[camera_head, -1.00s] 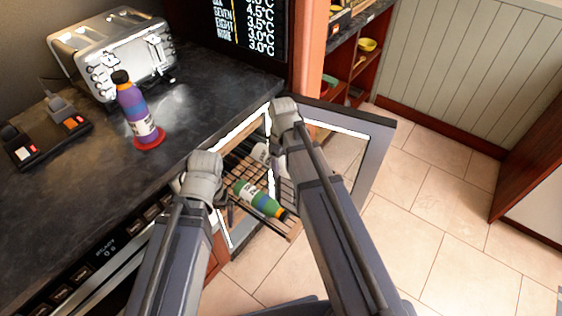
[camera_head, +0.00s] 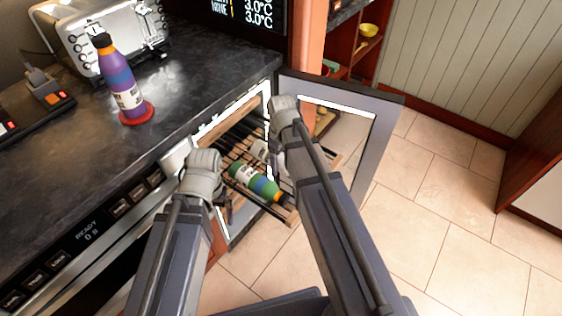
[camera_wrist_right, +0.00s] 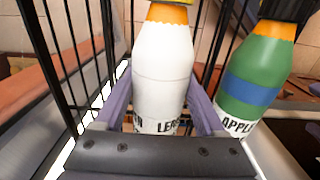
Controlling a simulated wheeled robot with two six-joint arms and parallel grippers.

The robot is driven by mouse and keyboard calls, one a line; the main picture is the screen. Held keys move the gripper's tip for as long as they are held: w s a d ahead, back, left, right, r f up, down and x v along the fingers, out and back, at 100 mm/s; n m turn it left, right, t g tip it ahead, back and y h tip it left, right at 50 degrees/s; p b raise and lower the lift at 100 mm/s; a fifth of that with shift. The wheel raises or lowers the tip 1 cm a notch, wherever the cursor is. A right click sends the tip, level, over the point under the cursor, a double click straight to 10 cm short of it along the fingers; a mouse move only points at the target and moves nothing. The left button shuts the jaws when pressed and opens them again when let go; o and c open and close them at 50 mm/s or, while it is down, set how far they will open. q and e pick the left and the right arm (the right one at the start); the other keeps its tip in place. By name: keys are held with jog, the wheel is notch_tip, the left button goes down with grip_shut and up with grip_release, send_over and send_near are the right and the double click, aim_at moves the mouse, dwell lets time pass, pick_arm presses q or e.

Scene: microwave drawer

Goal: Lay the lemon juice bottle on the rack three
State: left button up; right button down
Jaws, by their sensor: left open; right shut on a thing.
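The lemon juice bottle (camera_wrist_right: 163,70) is white with an orange neck band and a partly visible "LE" label. My right gripper (camera_wrist_right: 162,118) is shut on it, with one finger on each side. In the head view only a small pale part of the bottle (camera_head: 260,149) shows beside my right arm, over a wire rack. The rack (camera_head: 240,150) has dark wires and a wooden front and sits inside the open cabinet. Rack numbers are not readable. My left gripper (camera_head: 226,200) is open at the cabinet's near side, mostly hidden by its own wrist.
A green apple bottle (camera_head: 258,184) with a blue band lies on the rack beside the lemon bottle; it also shows in the wrist view (camera_wrist_right: 250,75). The glass door (camera_head: 385,130) stands open at right. A purple bottle (camera_head: 119,77) stands on a red coaster on the counter.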

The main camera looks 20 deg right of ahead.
jog(key=shift+f, duration=0.1)
grip_release()
dwell(0.4)
notch_tip(320, 180, up, 8)
jog(key=p, duration=0.8)
jog(key=shift+f, duration=0.1)
jog(key=shift+f, duration=0.1)
notch_tip(320, 180, down, 8)
jog(key=b, duration=0.8)
jog(key=shift+r, duration=0.4)
jog(key=shift+f, duration=0.15)
